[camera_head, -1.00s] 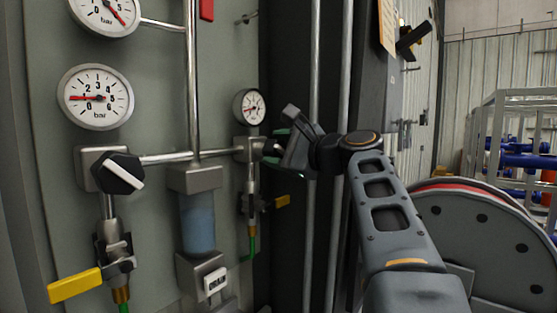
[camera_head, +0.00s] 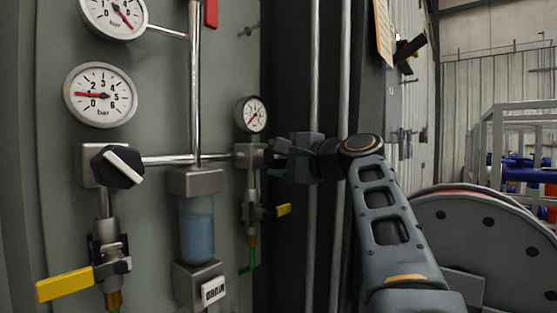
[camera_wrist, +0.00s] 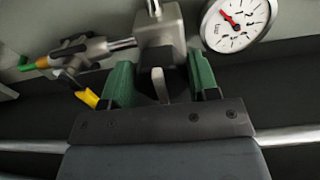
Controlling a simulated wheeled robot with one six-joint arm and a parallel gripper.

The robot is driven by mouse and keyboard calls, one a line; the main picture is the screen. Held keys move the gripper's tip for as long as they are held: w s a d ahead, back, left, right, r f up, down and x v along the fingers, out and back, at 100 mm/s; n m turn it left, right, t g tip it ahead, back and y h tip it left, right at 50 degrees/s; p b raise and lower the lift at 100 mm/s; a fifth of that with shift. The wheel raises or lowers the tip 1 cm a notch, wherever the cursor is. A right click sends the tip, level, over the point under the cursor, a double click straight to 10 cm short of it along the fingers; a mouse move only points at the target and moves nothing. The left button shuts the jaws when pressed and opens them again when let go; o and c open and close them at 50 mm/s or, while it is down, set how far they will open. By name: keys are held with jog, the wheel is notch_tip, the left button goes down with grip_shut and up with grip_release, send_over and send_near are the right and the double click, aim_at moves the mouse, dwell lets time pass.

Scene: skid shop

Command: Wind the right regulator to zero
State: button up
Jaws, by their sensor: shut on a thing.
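The right regulator (camera_head: 249,155) is a grey metal block on the panel at the end of a horizontal pipe; it also shows in the wrist view (camera_wrist: 158,28). Its small white-faced gauge (camera_head: 252,115) sits above it; the gauge shows more closely in the wrist view (camera_wrist: 237,22), red needle slanted. My gripper (camera_head: 275,157) reaches in from the right. In the wrist view its green fingers (camera_wrist: 162,84) stand on both sides of the regulator knob (camera_wrist: 160,84) and are shut on it. The knob's far side is hidden behind the gripper in the head view.
A left regulator with a black-and-white knob (camera_head: 118,167) and larger gauge (camera_head: 100,95) is on the same panel. Yellow-handled valves (camera_head: 68,284) hang below both regulators. A blue filter bowl (camera_head: 197,228) is between them. Vertical pipes (camera_head: 313,80) stand behind my arm.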

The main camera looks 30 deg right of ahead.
dwell(0.3)
jog(key=o, duration=0.9)
jog(key=b+v, duration=0.2)
jog(key=v, duration=1.1)
jog(key=shift+s+d, duration=0.2)
jog(key=shift+s, duration=0.2)
